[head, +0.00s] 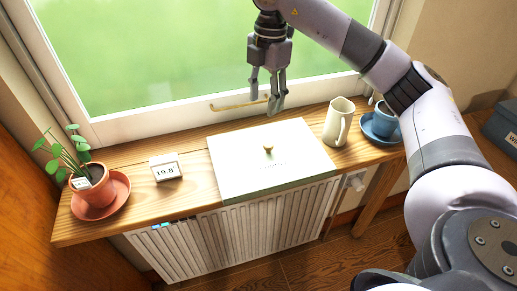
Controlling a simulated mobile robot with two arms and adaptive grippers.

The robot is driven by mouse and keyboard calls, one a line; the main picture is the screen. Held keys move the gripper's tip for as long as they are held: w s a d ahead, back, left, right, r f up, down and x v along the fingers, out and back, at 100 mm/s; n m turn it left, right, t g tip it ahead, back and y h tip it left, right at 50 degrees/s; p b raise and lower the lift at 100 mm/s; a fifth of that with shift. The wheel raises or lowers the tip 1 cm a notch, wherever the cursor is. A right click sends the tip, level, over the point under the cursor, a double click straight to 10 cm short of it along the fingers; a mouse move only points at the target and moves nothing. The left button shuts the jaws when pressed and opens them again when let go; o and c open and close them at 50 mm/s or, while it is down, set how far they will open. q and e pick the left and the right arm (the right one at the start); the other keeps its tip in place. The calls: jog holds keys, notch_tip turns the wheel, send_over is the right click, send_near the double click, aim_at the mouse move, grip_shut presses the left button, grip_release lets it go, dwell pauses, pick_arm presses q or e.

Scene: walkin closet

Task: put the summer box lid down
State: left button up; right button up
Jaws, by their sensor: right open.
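A white rectangular lid (245,162) with a small brass knob (268,149) at its middle lies on the wooden window shelf (205,140). Small lettering on it is too faint to read. Its front edge reaches the front of the shelf above the radiator. My right gripper (266,105) is open and empty, with its fingers pointing down. In the picture it is above the lid's back edge, in front of the window, apart from the knob. My left gripper is not in view.
A potted plant (95,190) on a saucer and a small display (166,168) reading 19.8° stand left of the lid. A cream jug (338,122) and a blue cup (384,121) stand to its right. A white radiator (225,240) is below; a dark box (502,125) is far right.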

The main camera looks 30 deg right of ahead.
jog(key=d, duration=0.2)
jog(key=m+p, duration=0.1)
send_over(269, 144)
jog(key=shift+h, duration=0.4)
notch_tip(269, 144, down, 11)
jog(key=shift+d+f, duration=0.1)
jog(key=f+p, duration=0.1)
jog(key=f, duration=0.1)
jog(key=f+p, duration=0.1)
jog(key=f, duration=0.1)
jog(key=shift+a+f, duration=0.2)
jog(key=shift+f, duration=0.45)
jog(key=shift+c, duration=0.5)
jog(key=shift+r, duration=0.1)
grip_shut()
